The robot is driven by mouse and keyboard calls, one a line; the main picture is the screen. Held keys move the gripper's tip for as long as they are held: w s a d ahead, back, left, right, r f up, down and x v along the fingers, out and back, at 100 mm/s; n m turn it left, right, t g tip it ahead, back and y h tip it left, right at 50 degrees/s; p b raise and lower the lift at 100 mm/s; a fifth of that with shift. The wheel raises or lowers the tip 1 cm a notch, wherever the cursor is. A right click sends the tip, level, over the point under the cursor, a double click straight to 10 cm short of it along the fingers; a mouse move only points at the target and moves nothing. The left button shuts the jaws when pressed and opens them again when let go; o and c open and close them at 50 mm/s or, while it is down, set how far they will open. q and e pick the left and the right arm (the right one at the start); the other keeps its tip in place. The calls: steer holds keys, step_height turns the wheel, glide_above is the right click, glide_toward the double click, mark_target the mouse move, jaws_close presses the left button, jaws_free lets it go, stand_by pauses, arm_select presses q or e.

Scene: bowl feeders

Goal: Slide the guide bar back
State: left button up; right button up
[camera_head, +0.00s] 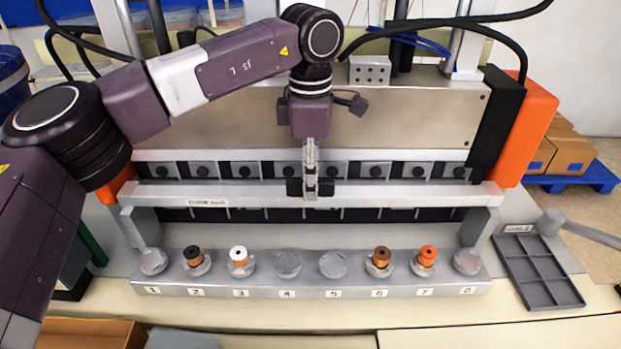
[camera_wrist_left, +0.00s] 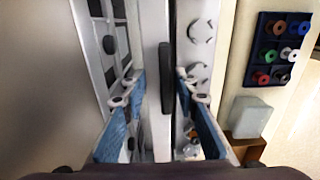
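The guide bar (camera_head: 400,194) is a long silver bar across the front of the feeder machine, above the row of numbered seats. A dark handle (camera_wrist_left: 165,95) sits on the bar and shows in the left wrist view. My left gripper (camera_head: 310,190) points down at the middle of the bar. In the left wrist view its two blue-padded fingers (camera_wrist_left: 160,90) stand apart, one on each side of the bar and handle. Whether either finger touches the bar is unclear. My right gripper is in neither view.
The seat rail (camera_head: 310,291) in front holds black, white, brown and orange spools; some seats are empty. An empty grey compartment tray (camera_head: 540,272) lies at the right. A cardboard box (camera_head: 90,333) stands front left. Orange end housings flank the machine.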

arm_select(q)
steer(key=shift+r, duration=0.1)
step_height(320, 180, up, 12)
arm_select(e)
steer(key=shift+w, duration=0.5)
